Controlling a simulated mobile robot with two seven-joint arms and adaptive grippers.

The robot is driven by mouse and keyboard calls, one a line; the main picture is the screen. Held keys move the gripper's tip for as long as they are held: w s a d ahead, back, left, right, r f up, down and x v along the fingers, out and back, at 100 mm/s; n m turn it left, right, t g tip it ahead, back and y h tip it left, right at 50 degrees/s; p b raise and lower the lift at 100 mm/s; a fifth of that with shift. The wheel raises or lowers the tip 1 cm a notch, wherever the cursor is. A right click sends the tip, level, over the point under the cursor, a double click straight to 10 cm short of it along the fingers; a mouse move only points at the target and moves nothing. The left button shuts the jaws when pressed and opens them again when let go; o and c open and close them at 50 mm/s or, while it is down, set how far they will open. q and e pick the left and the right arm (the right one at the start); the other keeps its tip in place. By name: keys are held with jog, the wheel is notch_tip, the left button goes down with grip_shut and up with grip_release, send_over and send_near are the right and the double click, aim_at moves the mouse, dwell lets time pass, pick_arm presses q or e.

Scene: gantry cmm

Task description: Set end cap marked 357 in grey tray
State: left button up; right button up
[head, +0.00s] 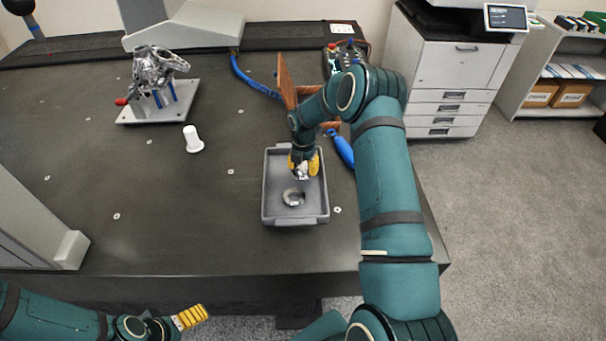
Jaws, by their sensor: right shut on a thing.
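The grey tray (267,207) lies on the dark table near its front edge. My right gripper (304,165) is over the back half of the tray, fingers pointing down. Its yellow fingertips are shut on a small silvery part (301,172), which looks like an end cap; I cannot read a mark on it. I cannot tell whether this part touches the tray floor. A round grey ring-like part (294,196) lies in the front half of the tray. My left gripper (190,317) is low at the left, off the table's front edge; its finger opening cannot be made out.
A metal casting on a plate (185,98) and a white cylindrical piece (193,140) stand left of the tray. A blue-handled tool (342,150) and an upright brown board (287,80) are close to my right arm. The table's left middle is mostly clear.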

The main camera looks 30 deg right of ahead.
aim_at(303, 173)
jog(key=shift+f, duration=1.45)
jog(key=shift+f+b, duration=0.2)
jog(key=shift+b, duration=0.15)
jog(key=o, duration=1)
jog(key=shift+r, duration=0.1)
jog(key=shift+r, duration=0.1)
